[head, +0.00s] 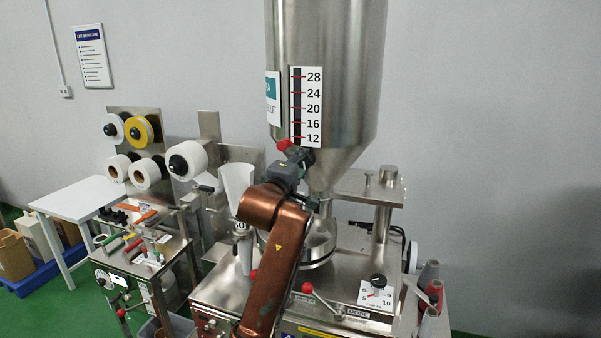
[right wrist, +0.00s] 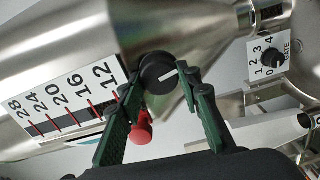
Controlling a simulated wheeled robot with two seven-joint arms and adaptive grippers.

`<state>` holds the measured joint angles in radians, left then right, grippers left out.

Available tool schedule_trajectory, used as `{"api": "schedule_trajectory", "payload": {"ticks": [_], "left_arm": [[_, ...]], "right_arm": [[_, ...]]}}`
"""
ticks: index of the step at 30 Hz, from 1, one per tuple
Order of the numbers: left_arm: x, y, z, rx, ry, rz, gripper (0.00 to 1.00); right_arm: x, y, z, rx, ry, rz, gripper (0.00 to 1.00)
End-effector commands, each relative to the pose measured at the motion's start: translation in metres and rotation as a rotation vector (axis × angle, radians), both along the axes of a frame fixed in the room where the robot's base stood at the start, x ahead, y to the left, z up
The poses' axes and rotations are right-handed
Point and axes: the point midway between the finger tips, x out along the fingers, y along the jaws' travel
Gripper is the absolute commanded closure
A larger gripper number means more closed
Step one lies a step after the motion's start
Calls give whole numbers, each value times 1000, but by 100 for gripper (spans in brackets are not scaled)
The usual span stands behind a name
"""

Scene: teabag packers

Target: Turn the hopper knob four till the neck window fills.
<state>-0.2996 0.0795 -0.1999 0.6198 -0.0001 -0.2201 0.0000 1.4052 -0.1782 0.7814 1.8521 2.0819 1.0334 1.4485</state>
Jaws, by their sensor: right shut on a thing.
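The steel hopper (head: 330,50) narrows to a cone, with a level strip (head: 305,108) marked 12 to 28 on its side. In the right wrist view, my right gripper (right wrist: 157,86) has its green fingers on either side of a round black knob (right wrist: 158,72) with a white pointer line, and is shut on it. In the head view, my right gripper (head: 301,156) is at the cone, and its wrist hides the knob. A red ball (right wrist: 142,132) sits beside the left finger. I cannot make out the neck window. My left gripper is out of view.
A gate dial (right wrist: 268,58) numbered 0 to 4 shows in the right wrist view. A white funnel (head: 237,180) and rolls (head: 187,160) stand left of my arm.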

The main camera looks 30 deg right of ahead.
Motion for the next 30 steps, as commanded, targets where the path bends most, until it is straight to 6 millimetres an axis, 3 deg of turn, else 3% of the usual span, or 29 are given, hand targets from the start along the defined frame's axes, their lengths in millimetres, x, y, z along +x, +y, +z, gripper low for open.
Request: {"api": "schedule_trajectory", "payload": {"ticks": [9,27,28,30], "left_arm": [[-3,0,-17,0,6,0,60],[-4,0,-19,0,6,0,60],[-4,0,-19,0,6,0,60],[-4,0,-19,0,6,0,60]], "right_arm": [[1,0,-3,97,-105,1,92],[0,0,-2,122,-135,0,92],[0,0,-2,122,-135,0,68],[0,0,-2,122,-135,0,63]]}}
